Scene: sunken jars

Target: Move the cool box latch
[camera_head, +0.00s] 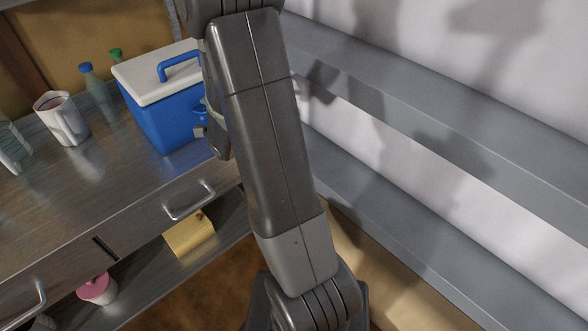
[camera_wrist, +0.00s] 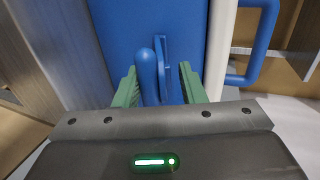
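The cool box (camera_head: 165,110) has a blue body, a white lid and a blue carry handle, and stands on the metal counter. Its blue latch (camera_wrist: 147,72) shows close up in the wrist view as a rounded bar standing out from the blue wall. My gripper (camera_wrist: 158,72) has its two green fingers apart, one on each side of the latch. I cannot tell whether either finger touches it. The white lid edge (camera_wrist: 219,50) and the carry handle (camera_wrist: 266,40) are at the right of the wrist view. In the head view my arm hides most of my gripper.
A cup (camera_head: 62,118) and two bottles with blue (camera_head: 95,85) and green (camera_head: 116,56) caps stand left of the box. Drawers with metal handles (camera_head: 188,202) are below the counter. A yellow item (camera_head: 188,233) and a pink-lidded jar (camera_head: 97,289) are on the lower shelf. Grey shelves (camera_head: 450,130) line the right.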

